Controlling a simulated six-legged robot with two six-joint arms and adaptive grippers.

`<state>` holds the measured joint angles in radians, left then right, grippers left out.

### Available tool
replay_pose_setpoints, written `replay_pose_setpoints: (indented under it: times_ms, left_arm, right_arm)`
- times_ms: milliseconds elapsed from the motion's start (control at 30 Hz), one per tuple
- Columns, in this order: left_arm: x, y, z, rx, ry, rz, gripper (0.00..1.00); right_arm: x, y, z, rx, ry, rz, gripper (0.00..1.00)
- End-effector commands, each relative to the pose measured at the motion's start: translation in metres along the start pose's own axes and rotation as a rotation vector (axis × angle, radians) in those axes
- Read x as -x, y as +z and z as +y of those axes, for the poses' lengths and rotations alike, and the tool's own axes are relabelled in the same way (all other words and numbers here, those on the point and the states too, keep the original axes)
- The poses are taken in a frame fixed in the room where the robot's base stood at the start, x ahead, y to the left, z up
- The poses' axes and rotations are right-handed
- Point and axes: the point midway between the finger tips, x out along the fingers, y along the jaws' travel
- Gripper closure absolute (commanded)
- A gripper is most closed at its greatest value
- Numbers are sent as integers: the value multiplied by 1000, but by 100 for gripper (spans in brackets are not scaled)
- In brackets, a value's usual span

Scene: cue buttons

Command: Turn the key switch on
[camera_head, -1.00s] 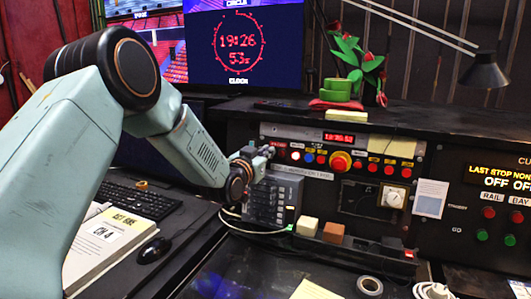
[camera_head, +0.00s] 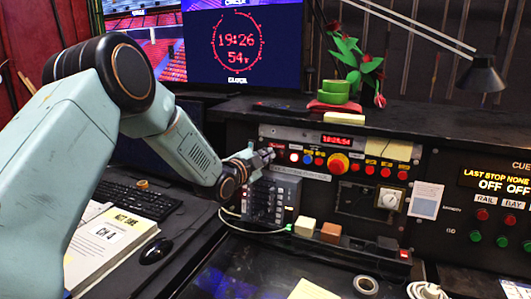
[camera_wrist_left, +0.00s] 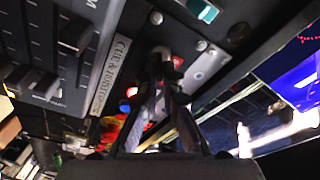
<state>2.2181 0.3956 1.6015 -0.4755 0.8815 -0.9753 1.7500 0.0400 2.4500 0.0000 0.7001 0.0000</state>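My left gripper (camera_head: 264,155) reaches in from the left to the left end of the upper control panel (camera_head: 310,172). In the left wrist view its two fingers (camera_wrist_left: 163,90) converge, tips close together, at a small dark and pale piece on a metal plate, which looks like the key switch (camera_wrist_left: 162,56). Whether the fingers pinch it or only flank it I cannot tell. In the head view the gripper covers that spot, so the key's angle does not show. My right gripper is not in view.
A row of coloured buttons and a large red knob (camera_head: 337,163) sit right of the gripper. A fader box (camera_head: 276,198) stands just below it. Small blocks, a tape roll (camera_head: 367,286), a keyboard (camera_head: 140,198) and a mouse (camera_head: 155,250) lie on the desk.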

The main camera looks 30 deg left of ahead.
Motion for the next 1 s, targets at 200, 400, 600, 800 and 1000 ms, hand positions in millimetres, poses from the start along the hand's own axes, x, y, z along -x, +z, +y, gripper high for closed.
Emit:
replay_pose_setpoints:
  times_ms: [200, 400, 600, 800, 1000]
  left_arm:
    - [-1, -3, -3, -199, 23, 6, 100]
    - [-1, -3, -1, -352, 46, 5, 100]
    - [-1, -2, 0, -463, 63, 5, 100]
    - [-1, -2, 2, -529, 74, 4, 100]
    - [-1, -1, 2, -555, 78, 4, 100]
  right_arm:
    - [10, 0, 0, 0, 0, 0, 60]
    - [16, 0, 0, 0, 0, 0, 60]
    - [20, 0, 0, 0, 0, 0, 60]
    - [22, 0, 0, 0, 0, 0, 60]
    - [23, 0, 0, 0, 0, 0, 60]
